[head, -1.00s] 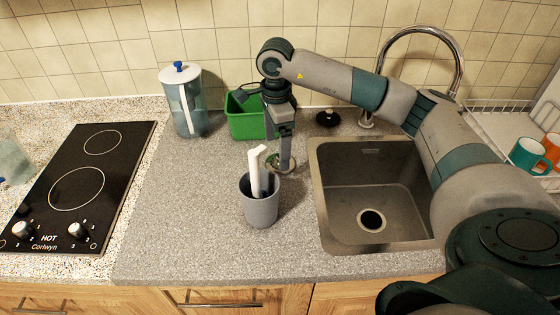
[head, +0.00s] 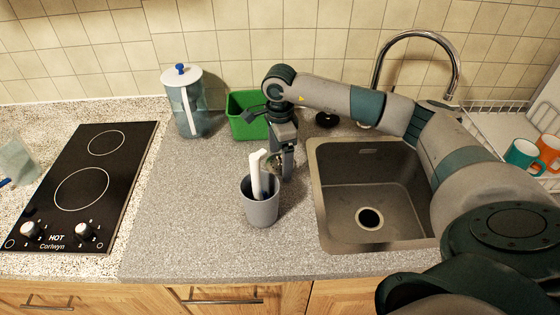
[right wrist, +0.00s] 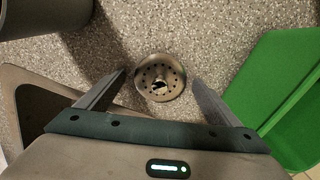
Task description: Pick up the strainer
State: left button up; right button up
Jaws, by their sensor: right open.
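The strainer (right wrist: 161,78) is a round metal disc with holes, lying on the counter in the right wrist view. In the head view it (head: 272,162) is partly hidden behind the white-handled utensil and my gripper. My right gripper (right wrist: 158,88) is open, with one finger on each side of the strainer in the wrist picture. In the head view my right gripper (head: 286,170) points down over the counter beside the strainer. I cannot tell whether its fingers touch it. My left gripper is not in view.
A grey cup (head: 261,208) with white-handled utensils stands just in front of the strainer. A green bin (head: 245,128) and a pitcher (head: 186,112) stand behind. The sink (head: 325,215) is to the right, the cooktop (head: 110,165) to the left. The counter between cooktop and cup is clear.

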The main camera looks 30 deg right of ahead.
aim_at(280, 156)
jog(key=shift+c, duration=0.2)
jog(key=c, duration=1.1)
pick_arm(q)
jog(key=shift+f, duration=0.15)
pick_arm(e)
jog(key=shift+r, duration=0.15)
